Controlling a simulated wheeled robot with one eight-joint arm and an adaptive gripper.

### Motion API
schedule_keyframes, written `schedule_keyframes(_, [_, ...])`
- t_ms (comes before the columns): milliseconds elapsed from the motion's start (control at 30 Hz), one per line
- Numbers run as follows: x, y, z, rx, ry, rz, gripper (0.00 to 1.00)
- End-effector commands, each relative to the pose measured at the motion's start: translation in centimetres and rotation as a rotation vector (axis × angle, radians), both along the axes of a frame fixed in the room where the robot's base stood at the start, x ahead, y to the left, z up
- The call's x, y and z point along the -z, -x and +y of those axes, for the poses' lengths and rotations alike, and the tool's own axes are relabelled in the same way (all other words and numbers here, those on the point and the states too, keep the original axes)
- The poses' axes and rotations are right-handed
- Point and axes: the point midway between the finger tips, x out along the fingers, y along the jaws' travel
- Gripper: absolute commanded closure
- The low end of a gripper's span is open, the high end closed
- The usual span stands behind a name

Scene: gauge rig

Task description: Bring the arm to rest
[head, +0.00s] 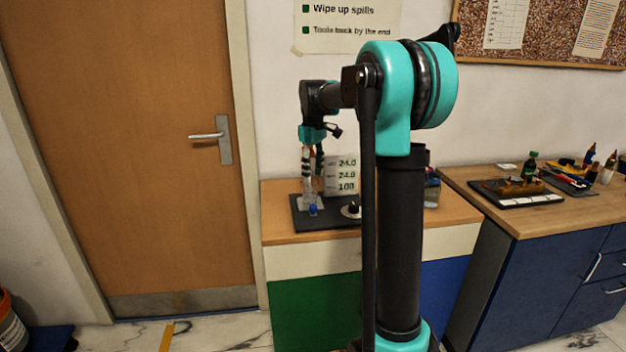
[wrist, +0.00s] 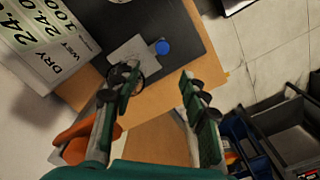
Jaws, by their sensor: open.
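My gripper (head: 313,178) points down beside the gauge rig in the head view. In the wrist view its two fingers (wrist: 156,76) are spread apart with nothing between them. The rig has a dark base (head: 329,222), a white panel (head: 343,174) reading 24.0, 24.0 and 100, and a small blue knob (head: 313,210). In the wrist view the blue knob (wrist: 162,47) lies beyond the fingertips, next to a pale plate (wrist: 128,47). The panel (wrist: 45,38) shows the words DRY and WET. I cannot tell how high the fingertips are above the base.
The rig stands on a wood-topped cabinet (head: 281,213). A second bench (head: 520,222) at the right holds a dark tray (head: 490,189), a green bottle (head: 530,165) and tools. A closed door (head: 130,150) is at the left. Dark bins (wrist: 285,128) show at the wrist view's right.

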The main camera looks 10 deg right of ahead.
Motion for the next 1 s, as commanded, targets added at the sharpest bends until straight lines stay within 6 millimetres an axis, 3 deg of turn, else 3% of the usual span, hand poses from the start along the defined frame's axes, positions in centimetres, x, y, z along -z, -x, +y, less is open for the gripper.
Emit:
schedule_keyframes(333, [0.0,0.2,0.0,0.004,-0.001,-0.002,0.56])
schedule_keyframes(467, [1.1,1.9,-0.4,0.052,-0.002,-0.023,0.56])
schedule_keyframes(667, [5.7,8.6,-1.7,0.237,-0.020,-0.110,0.56])
schedule_keyframes(1000, [15.8,23.1,-3.4,0.590,-0.090,-0.267,0.56])
